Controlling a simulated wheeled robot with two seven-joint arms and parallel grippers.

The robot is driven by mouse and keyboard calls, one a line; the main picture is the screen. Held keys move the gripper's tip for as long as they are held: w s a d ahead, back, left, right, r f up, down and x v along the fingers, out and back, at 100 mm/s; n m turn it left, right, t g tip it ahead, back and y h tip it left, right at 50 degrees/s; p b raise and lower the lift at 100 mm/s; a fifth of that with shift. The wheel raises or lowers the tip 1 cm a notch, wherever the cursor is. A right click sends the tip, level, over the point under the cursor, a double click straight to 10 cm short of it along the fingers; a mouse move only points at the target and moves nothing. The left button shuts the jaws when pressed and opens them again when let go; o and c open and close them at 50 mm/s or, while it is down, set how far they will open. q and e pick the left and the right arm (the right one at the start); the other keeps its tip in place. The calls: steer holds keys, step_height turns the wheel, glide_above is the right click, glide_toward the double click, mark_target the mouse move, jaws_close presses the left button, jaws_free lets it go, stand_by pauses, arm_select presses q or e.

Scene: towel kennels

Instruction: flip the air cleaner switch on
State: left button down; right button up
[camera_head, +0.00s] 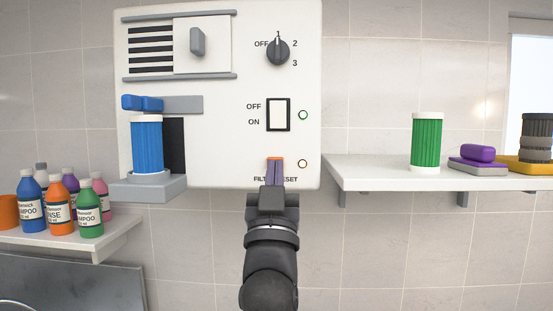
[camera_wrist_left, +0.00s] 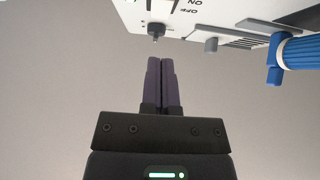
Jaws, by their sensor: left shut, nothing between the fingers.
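The air cleaner (camera_head: 220,110) is a white wall panel. Its white rocker switch (camera_head: 278,114) has a black frame, with OFF printed at its upper left and ON at its lower left. My left gripper (camera_head: 275,160) is shut and empty, its purple fingers pointing up just below the switch and apart from it. They cover part of the FILTER RESET label. In the left wrist view the closed fingers (camera_wrist_left: 161,62) point toward the panel's lower edge and a small grey knob-like part (camera_wrist_left: 156,31). My right gripper is out of view.
A blue cylinder (camera_head: 147,145) stands on the panel's left ledge. A right shelf (camera_head: 380,170) holds a green cylinder (camera_head: 426,142); a left shelf holds several bottles (camera_head: 61,205).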

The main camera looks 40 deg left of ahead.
arm_select(q)
steer(key=b+v, duration=0.1)
steer(key=v, duration=0.3)
steer(key=shift+r, duration=0.15)
